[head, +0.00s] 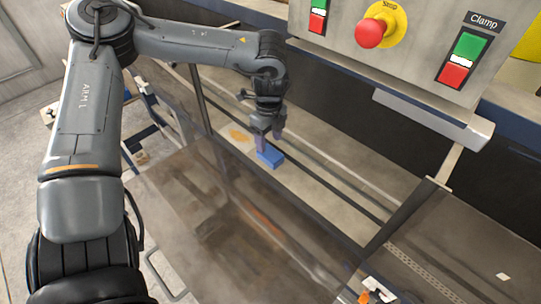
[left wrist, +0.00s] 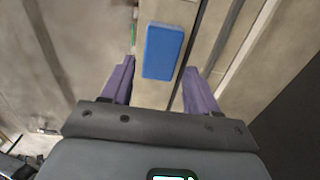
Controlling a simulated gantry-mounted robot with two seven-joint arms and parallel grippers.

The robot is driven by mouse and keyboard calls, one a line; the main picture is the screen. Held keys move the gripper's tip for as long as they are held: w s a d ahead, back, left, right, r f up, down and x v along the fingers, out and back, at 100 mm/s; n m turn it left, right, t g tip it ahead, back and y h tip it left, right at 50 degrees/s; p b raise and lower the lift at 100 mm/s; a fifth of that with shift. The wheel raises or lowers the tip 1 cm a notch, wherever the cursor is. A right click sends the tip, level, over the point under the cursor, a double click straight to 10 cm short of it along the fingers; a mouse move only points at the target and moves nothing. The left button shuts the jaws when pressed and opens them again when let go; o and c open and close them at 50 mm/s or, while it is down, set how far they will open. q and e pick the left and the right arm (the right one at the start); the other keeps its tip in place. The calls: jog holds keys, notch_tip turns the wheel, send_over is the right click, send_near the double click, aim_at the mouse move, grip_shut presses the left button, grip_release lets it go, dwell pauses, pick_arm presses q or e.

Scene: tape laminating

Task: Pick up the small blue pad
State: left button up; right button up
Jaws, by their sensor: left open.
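The small blue pad (head: 270,156) lies on the pale machine bed in the middle of the head view. It also shows in the left wrist view (left wrist: 162,52), as a blue block near the top centre. My left gripper (head: 268,138) points down over the pad. In the left wrist view its two purple-grey fingers (left wrist: 160,76) are spread, with the pad's near end between and beyond their tips. The gap between them holds nothing gripped. Whether a finger touches the pad cannot be told. My right gripper is not in view.
A control panel with a red stop button (head: 371,33) and a green and red Clamp switch (head: 463,58) overhangs the bed at upper right. A transparent cover (head: 225,225) lies in front. Dark rails run along the bed.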

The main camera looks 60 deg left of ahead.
aim_at(270, 153)
pick_arm(q)
jog(key=shift+w+d+f+p, duration=0.15)
jog(key=shift+f+p, duration=0.3)
jog(key=shift+f, duration=2.1)
jog(key=c, duration=0.8)
